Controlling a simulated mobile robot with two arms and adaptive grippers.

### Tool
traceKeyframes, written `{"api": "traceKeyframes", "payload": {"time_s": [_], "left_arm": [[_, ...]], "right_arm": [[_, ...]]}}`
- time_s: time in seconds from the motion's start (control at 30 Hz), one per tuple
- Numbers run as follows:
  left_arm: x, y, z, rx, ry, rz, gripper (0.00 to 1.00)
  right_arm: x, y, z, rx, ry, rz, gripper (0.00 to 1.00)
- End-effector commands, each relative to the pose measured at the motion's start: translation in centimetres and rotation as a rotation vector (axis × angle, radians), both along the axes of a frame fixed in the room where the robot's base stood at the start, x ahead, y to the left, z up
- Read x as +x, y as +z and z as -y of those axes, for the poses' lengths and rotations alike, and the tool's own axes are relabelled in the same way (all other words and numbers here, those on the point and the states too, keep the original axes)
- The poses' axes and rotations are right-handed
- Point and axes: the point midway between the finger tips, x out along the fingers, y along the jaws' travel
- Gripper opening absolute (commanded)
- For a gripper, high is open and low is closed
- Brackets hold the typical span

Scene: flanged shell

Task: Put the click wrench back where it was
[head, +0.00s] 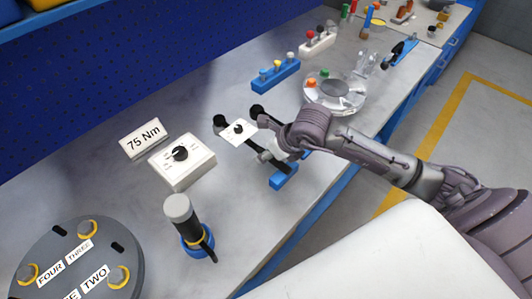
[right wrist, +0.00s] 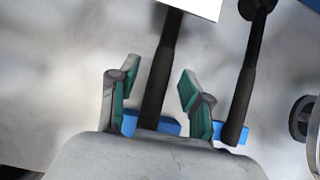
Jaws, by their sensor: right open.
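Two dark, long-handled wrenches lie side by side on blue rests by my right gripper. One wrench (head: 221,121) has a round black head and a white card with a black knob by it; the other wrench (head: 258,112) is to its right. I cannot tell which is the click wrench. In the right wrist view, one black handle (right wrist: 162,85) runs between the fingers of my right gripper (right wrist: 158,78), which is open and not closed on it. The other handle (right wrist: 241,95) lies outside the right finger. My left gripper is not in view.
A 75 Nm sign (head: 146,138) and a white dial box (head: 182,162) stand to the left. A grey-capped black tool (head: 181,212) stands in a blue ring. A clear round dish (head: 318,101) lies beyond.

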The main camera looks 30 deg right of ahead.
Motion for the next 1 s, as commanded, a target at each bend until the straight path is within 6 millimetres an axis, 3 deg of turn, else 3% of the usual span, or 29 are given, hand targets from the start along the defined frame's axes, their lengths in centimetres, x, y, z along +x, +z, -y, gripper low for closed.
{"api": "traceKeyframes", "payload": {"time_s": [0.3, 0.5, 1.0], "left_arm": [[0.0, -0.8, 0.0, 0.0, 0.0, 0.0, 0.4], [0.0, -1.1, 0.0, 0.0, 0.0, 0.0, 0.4], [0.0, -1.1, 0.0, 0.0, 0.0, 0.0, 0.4]], "right_arm": [[-3.5, 5.7, 1.3, -0.003, 0.002, 0.004, 0.49], [-4.9, 8.1, 1.7, -0.002, 0.0, 0.001, 0.49], [-5.4, 8.9, 1.8, 0.0, 0.0, 0.0, 0.49]]}}
